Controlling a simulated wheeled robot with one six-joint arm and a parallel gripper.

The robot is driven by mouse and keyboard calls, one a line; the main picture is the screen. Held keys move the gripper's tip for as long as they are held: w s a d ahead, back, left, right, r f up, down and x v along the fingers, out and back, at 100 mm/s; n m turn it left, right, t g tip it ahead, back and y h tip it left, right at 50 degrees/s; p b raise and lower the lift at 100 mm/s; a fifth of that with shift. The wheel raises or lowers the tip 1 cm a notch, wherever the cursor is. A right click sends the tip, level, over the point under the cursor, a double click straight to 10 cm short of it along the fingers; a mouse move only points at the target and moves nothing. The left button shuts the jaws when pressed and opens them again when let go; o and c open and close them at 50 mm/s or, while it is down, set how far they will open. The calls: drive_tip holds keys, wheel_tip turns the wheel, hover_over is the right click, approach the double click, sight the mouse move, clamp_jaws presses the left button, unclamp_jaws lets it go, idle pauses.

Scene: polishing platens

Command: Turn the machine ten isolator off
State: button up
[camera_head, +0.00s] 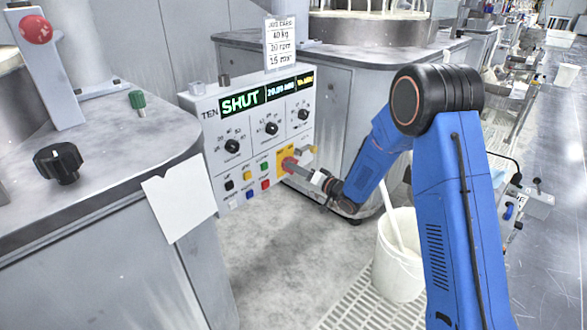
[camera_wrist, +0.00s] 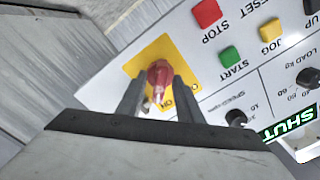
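The machine ten control panel (camera_head: 222,133) has a "TEN" label and a green "SHUT" display. Its isolator is a red handle (camera_wrist: 160,75) on a yellow plate (camera_wrist: 150,57), low on the panel's right side in the head view. "ON" lettering shows beside the handle in the wrist view; other lettering is partly hidden. My gripper (camera_wrist: 160,88) is at the isolator, one dark finger on each side of the red handle. I cannot tell whether the fingers press on it. In the head view, my gripper (camera_head: 300,168) reaches the plate from the right.
A red stop button (camera_wrist: 206,13), a green start button (camera_wrist: 230,57) and a yellow jog button (camera_wrist: 271,28) are near the isolator. Black dials (camera_head: 271,128) sit above. A white bucket (camera_head: 399,257) stands on the floor at right. A grey bench (camera_head: 110,150) is at left.

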drive_tip(key=shift+w+a, duration=0.45)
drive_tip(key=shift+a, duration=0.1)
drive_tip(key=shift+c, duration=0.6)
clamp_jaws()
